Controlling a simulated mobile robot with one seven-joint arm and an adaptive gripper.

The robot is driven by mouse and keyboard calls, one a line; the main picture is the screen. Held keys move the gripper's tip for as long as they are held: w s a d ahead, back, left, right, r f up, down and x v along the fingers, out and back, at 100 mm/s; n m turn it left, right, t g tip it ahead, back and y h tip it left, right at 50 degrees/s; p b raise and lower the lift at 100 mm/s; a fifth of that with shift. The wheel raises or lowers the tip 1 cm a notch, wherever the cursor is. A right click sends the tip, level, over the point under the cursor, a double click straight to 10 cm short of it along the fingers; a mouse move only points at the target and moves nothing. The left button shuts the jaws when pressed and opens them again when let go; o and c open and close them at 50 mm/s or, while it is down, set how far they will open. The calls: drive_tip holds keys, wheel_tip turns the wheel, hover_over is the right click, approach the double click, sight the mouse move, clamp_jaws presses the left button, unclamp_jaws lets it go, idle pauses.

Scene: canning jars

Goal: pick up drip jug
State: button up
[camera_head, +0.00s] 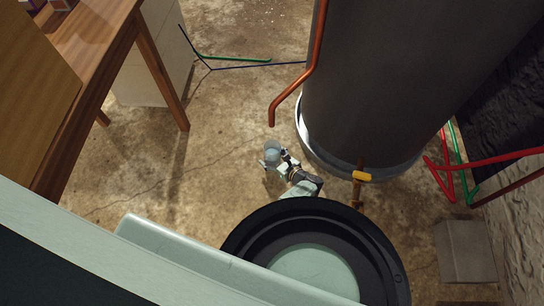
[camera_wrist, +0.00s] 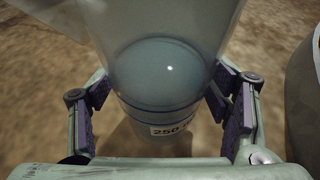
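The drip jug (camera_head: 272,152) is a small pale, see-through cup low over the concrete floor, left of the big grey tank. In the wrist view, the jug (camera_wrist: 160,72) fills the middle, with bluish contents or base and a "250" label low on its side. My gripper (camera_head: 279,158) reaches it from the lower right. In the wrist view, the purple-padded fingers of my gripper (camera_wrist: 160,100) lie against both sides of the jug. Whether its base touches the floor is hidden.
The grey tank (camera_head: 400,80) stands just right of the jug. A copper pipe (camera_head: 291,97) hangs down beside it, and a yellow-handled tap (camera_head: 361,176) is at its base. A wooden table (camera_head: 90,40) is at the left. Open floor (camera_head: 220,110) lies between.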

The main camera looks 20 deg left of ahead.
drive_tip(key=c, duration=1.2)
drive_tip(key=shift+r, duration=0.15)
